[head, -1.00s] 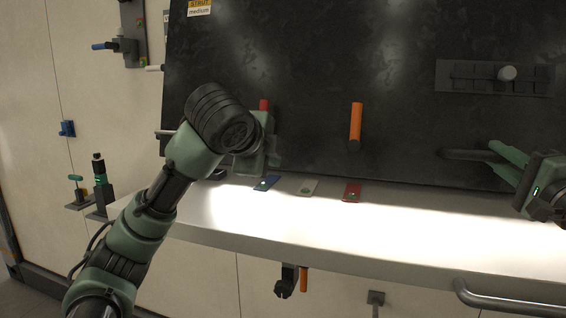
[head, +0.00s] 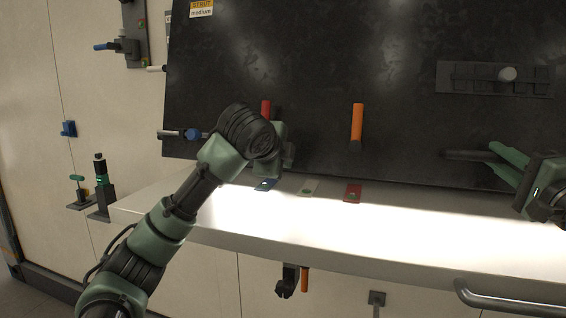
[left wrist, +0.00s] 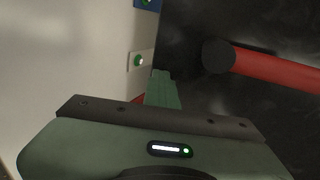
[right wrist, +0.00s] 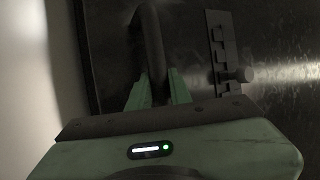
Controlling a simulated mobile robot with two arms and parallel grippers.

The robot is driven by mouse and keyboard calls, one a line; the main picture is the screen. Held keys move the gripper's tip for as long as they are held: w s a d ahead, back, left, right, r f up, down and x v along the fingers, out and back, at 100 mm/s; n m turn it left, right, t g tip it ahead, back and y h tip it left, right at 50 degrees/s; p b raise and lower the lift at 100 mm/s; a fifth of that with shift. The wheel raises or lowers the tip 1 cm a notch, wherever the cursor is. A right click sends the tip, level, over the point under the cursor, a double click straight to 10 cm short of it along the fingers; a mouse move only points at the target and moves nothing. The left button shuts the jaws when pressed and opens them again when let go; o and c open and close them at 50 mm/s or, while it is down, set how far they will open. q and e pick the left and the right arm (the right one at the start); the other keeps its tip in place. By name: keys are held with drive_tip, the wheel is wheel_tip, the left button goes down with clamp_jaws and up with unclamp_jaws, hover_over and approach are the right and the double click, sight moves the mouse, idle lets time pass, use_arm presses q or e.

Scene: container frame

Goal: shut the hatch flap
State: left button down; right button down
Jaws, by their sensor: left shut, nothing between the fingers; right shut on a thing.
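The hatch flap appears to be the large dark panel (head: 300,55), tilted behind a pale shelf. A dark bar handle (head: 468,155) is on its lower right part. My right gripper (head: 500,158) is shut on this handle; in the right wrist view the curved handle (right wrist: 150,45) passes between the green fingers (right wrist: 155,88). My left gripper (head: 285,160) is by the panel's lower left, just above the shelf, shut and empty. Its fingertips are mostly hidden in the head view; the left wrist view shows its closed green fingers (left wrist: 163,88) beside a red handle (left wrist: 275,66).
The panel carries the red handle (head: 266,108), an orange handle (head: 357,122) and a latch plate (head: 460,82). Blue, white and red tags (head: 353,193) lie along the back of the shelf (head: 300,225). A grey rail (head: 510,300) is at front right. Wall fittings stand left.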

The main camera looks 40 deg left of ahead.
use_arm(q)
drive_tip(key=shift+t, duration=0.3)
drive_tip(key=x, duration=0.3)
drive_tip(key=r+x, duration=0.1)
drive_tip(key=x, duration=0.2)
drive_tip(key=shift+w+f, duration=0.1)
drive_tip(key=shift+w, duration=0.25)
use_arm(e)
drive_tip(key=shift+w+f, duration=0.15)
drive_tip(key=shift+w, duration=0.05)
use_arm(q)
drive_tip(key=shift+s+d+r, duration=0.1)
drive_tip(key=shift+s+r, duration=0.15)
drive_tip(key=shift+s, duration=0.1)
use_arm(e)
drive_tip(key=shift+s+d+r, duration=0.1)
drive_tip(key=shift+s+r, duration=0.1)
drive_tip(key=shift+s, duration=0.1)
drive_tip(key=c, duration=1.3)
unclamp_jaws()
drive_tip(key=shift+w, duration=0.1)
use_arm(q)
drive_tip(key=shift+w+f, duration=0.1)
drive_tip(key=shift+w, duration=0.05)
use_arm(e)
drive_tip(key=shift+w+f, duration=0.1)
drive_tip(key=shift+f, duration=0.05)
